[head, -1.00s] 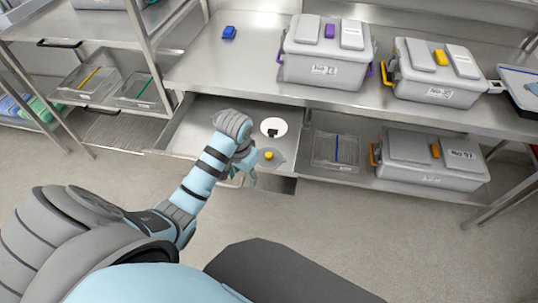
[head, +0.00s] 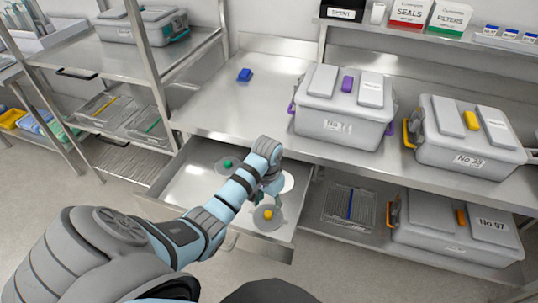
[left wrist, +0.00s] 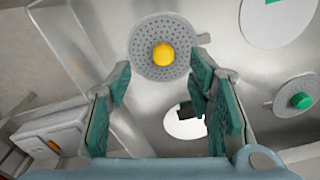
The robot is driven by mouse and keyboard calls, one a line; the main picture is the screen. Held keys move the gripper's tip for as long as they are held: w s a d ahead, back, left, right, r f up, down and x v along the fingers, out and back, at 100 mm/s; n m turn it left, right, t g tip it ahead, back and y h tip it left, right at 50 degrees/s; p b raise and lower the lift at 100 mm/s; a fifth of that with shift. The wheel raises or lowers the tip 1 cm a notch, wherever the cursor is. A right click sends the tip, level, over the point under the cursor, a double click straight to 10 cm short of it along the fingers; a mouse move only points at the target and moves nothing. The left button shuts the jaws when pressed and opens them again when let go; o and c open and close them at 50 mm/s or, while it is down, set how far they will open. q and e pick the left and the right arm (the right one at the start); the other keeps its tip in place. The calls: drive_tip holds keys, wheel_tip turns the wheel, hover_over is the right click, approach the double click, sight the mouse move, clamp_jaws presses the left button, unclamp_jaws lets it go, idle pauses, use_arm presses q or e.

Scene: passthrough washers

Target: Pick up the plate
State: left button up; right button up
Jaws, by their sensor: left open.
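A round grey perforated plate with a yellow knob (head: 263,222) lies in the open drawer, near its front right corner. In the left wrist view this plate (left wrist: 146,62) is at the top centre, just beyond my fingertips. My left gripper (head: 270,198) is over the drawer's right side, close to the plate. In the left wrist view the left gripper (left wrist: 160,75) is open, with green pads apart and nothing between them. A similar plate with a green knob (head: 228,163) lies farther back in the drawer. My right gripper is not in view.
The drawer (head: 190,195) also holds a white disc (head: 288,182), partly hidden by my gripper. A wire tray (head: 348,207) is on the lower shelf.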

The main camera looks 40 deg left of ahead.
sight(267, 214)
use_arm(q)
drive_tip(key=f, duration=0.2)
drive_tip(key=f+b, duration=0.1)
drive_tip(key=f, duration=0.1)
drive_tip(key=f+b, duration=0.1)
drive_tip(key=f, duration=0.2)
drive_tip(key=shift+w+a, duration=0.2)
drive_tip(key=shift+w, duration=0.05)
drive_tip(key=shift+s+r, duration=0.1)
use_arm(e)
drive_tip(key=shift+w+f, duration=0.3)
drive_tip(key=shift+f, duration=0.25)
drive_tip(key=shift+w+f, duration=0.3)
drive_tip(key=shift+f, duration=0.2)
use_arm(q)
drive_tip(key=shift+c, duration=1)
clamp_jaws()
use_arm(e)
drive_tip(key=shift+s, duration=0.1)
